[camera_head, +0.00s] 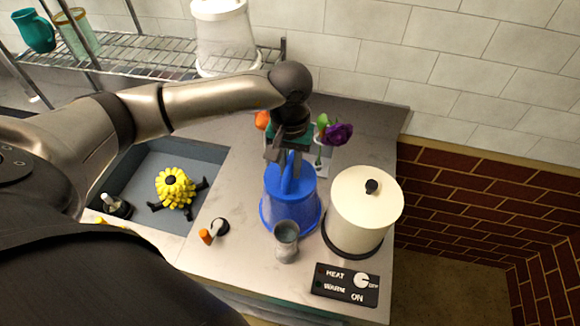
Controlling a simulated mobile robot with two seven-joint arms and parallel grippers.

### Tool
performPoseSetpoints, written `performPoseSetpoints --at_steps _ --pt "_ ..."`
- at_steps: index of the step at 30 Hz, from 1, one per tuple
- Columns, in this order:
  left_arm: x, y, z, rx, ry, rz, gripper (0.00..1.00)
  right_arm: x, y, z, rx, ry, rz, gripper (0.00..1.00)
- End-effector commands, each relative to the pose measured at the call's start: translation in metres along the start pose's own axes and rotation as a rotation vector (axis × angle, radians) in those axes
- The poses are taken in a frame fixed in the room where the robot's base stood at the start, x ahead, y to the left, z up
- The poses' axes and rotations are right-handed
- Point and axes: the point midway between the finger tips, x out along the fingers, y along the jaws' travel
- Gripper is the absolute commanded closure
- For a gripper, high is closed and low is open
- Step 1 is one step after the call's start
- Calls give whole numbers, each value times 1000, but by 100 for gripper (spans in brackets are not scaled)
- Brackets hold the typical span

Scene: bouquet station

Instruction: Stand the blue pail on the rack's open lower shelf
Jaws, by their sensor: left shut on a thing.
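The blue pail (287,207) is upright over the middle of the counter. My left gripper (290,158) is above it, pointing down and shut on the upright blue part at its top. I cannot tell whether the pail's base touches the counter. The rack (150,56) is at the upper left, with a wire shelf in view. A teal pitcher (35,31), a glass jar (77,36) and a white bucket (223,38) are at the rack. My left arm crosses in front of part of the rack. My right gripper is not in view.
A grey cup (286,241) overlaps the pail's lower front. A cream lidded pot (364,213) stands close on its right, behind a black control panel (345,284). A purple flower (337,132) is behind.

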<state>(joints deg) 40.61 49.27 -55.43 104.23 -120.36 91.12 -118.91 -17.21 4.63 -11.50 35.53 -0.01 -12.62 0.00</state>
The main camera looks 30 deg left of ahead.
Motion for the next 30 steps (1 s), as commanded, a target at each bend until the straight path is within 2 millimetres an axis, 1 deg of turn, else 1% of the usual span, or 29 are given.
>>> performPoseSetpoints --at_steps 1,3,10,14,15,22,30 --pt "6 0 0 0 -2 -1 100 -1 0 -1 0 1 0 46" --pt "11 0 0 0 0 0 100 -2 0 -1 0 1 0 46" --pt "11 0 0 0 2 0 100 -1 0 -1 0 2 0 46" --pt "15 0 0 0 2 0 100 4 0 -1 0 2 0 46" --pt "14 0 0 0 1 -1 75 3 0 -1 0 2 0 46" --pt "14 0 0 0 0 -1 49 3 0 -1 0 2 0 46" --pt "13 0 0 0 0 -1 48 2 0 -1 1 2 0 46"
